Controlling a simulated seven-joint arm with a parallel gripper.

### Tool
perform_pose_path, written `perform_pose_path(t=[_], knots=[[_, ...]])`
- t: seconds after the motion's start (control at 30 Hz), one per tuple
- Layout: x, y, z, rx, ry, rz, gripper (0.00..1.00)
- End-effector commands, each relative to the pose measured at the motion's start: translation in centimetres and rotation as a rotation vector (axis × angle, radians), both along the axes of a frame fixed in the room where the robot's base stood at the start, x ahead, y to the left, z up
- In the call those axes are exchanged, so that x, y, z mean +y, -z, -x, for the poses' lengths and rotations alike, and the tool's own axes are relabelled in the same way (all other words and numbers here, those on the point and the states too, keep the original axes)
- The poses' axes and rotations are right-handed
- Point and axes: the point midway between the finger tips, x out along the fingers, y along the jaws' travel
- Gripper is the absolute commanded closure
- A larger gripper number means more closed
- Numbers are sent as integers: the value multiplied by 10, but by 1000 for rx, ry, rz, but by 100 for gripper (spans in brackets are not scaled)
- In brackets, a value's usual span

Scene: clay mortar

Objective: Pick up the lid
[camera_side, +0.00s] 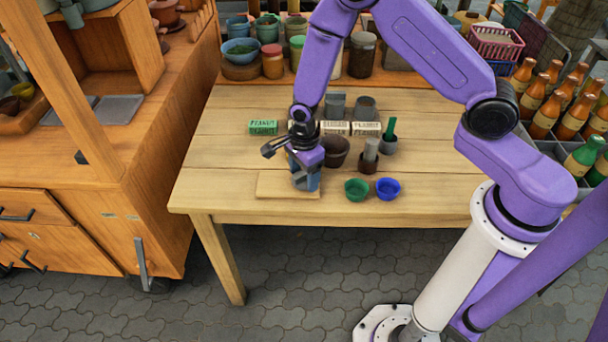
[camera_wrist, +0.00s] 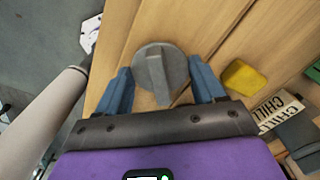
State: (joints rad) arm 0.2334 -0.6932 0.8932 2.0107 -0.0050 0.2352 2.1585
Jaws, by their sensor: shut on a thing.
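The lid (camera_wrist: 153,72) is a grey round disc with a raised straight ridge across its top. In the wrist view it sits between the two blue fingers of my gripper (camera_wrist: 160,80), one finger at each side. My gripper (camera_side: 306,180) is shut on the lid, low over the wooden board (camera_side: 270,187) at the table's front left in the side view. There my fingers and wrist mostly hide the lid. I cannot tell whether it touches the board.
A dark brown bowl (camera_side: 335,151) is close to the right of my gripper. Green (camera_side: 356,189) and blue (camera_side: 388,189) small bowls stand near the front edge. The table's right side is clear.

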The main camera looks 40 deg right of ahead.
Motion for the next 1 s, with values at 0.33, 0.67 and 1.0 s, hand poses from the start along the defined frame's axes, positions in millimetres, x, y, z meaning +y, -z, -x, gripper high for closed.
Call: perform_pose_path(t=[0.33, 0.67, 1.0], knots=[[1, -27, 0, -1, 0, -2, 61], [-10, -80, 40, -1, -2, -2, 61], [-27, -113, 99, 1, -2, -1, 61]])
